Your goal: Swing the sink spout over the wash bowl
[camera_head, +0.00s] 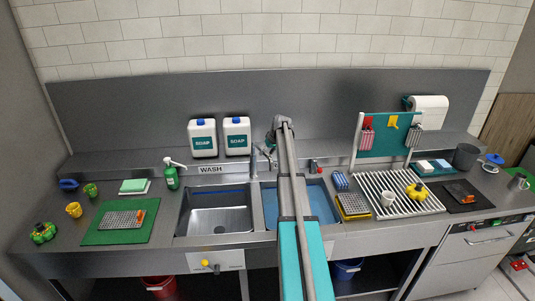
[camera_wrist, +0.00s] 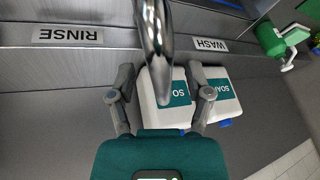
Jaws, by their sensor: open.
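The chrome sink spout (camera_wrist: 155,35) comes down from the top middle of the wrist view, with its rounded end close to the camera. In the head view its chrome shows only in part (camera_head: 254,163), beside my arm. My gripper (camera_wrist: 162,90) is open, with one finger on each side of the spout's line; I cannot tell whether either finger touches it. In the head view my gripper (camera_head: 272,146) is above the back of the sinks. The wash bowl (camera_head: 217,221) is the left steel basin, below the WASH label (camera_head: 211,169). It also has a label in the wrist view (camera_wrist: 209,45).
The blue-filled rinse basin (camera_head: 318,207) is right of the wash bowl, partly behind my arm. Two white soap jugs (camera_head: 202,139) stand on the ledge behind. A green pump bottle (camera_head: 171,178) stands left of the wash bowl. A drying rack (camera_head: 398,205) is on the right.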

